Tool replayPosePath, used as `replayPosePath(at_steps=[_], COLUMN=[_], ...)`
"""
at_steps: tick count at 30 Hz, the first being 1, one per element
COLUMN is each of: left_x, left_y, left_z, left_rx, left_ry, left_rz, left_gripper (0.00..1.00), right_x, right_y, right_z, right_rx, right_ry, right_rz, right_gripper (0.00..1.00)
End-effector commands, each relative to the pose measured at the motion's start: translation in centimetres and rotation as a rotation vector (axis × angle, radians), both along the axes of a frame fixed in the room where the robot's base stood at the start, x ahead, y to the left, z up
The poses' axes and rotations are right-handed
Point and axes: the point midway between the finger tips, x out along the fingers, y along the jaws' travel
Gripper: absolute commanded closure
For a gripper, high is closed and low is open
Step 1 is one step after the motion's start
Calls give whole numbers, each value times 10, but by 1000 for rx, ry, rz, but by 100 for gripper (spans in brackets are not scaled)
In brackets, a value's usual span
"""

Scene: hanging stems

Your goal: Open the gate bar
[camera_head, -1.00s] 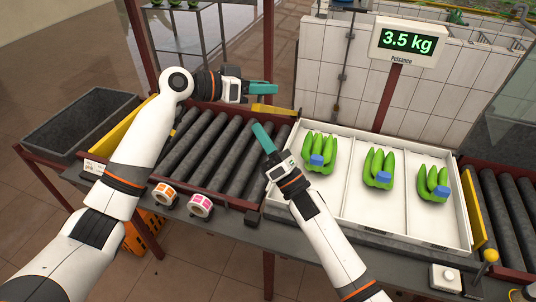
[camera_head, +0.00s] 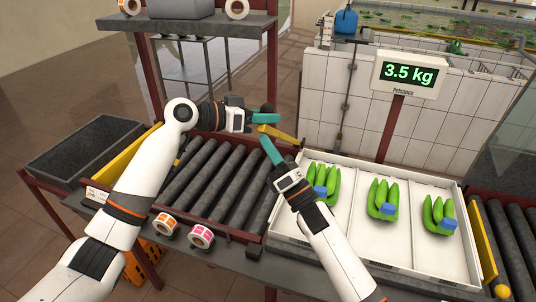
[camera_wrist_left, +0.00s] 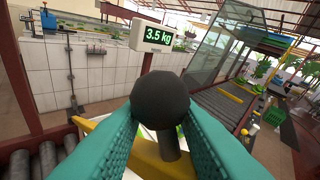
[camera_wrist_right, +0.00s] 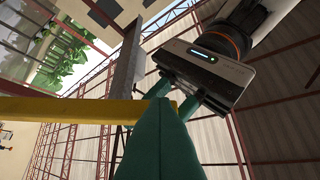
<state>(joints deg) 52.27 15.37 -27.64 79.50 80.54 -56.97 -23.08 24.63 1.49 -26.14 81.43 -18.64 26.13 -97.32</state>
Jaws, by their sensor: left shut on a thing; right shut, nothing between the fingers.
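The yellow gate bar (camera_head: 277,133) spans the gap between the roller conveyor and the white tray, its left end at my left gripper. My left gripper (camera_head: 263,119) is shut on the bar's dark round knob (camera_wrist_left: 163,100), which sits between the teal fingers in the left wrist view. The yellow bar also shows below the knob there (camera_wrist_left: 155,160). My right gripper (camera_head: 270,150) is shut and empty, its teal fingers pointing up just below the bar. In the right wrist view the bar (camera_wrist_right: 80,110) passes behind its fingers; contact cannot be told.
The white tray (camera_head: 280,242) holds green banana bunches (camera_head: 381,198) in its compartments. A weight display (camera_head: 404,73) reads 3.5 kg on a post behind. Rollers (camera_head: 215,175) lie left of the tray. Label rolls (camera_head: 201,236) sit at the front edge. A dark bin (camera_head: 75,150) stands far left.

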Motion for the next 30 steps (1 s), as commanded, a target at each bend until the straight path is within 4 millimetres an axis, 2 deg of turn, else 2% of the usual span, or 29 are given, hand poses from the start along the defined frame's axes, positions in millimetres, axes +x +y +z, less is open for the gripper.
replayPosePath(at_steps=[1, 4, 5, 8, 23, 26, 30], left_x=[-7, -7, -7, -7, -6, -9, -19], left_y=[-5, -6, -6, -6, -1, 8, 31], left_z=[-12, -12, -11, -11, -10, -6, 1], left_rx=[19, 19, 19, 19, 17, 16, 18], left_ry=[21, 20, 19, 19, 17, 15, 13], left_rz=[-25, -26, -26, -27, -20, -16, -16], left_gripper=[100, 100, 67, 51, 50, 50, 50], right_x=[5, 5, 5, 5, 2, 2, 2], right_y=[-5, -5, -5, -5, -3, -2, -2], right_z=[9, 10, 10, 10, 9, 8, 7], right_rx=[10, 10, 10, 12, 8, 7, 6], right_ry=[-7, -7, -7, -7, -12, -11, -9], right_rz=[-13, -13, -13, -12, -6, -6, -7], right_gripper=[100, 100, 100, 100, 100, 100, 100])
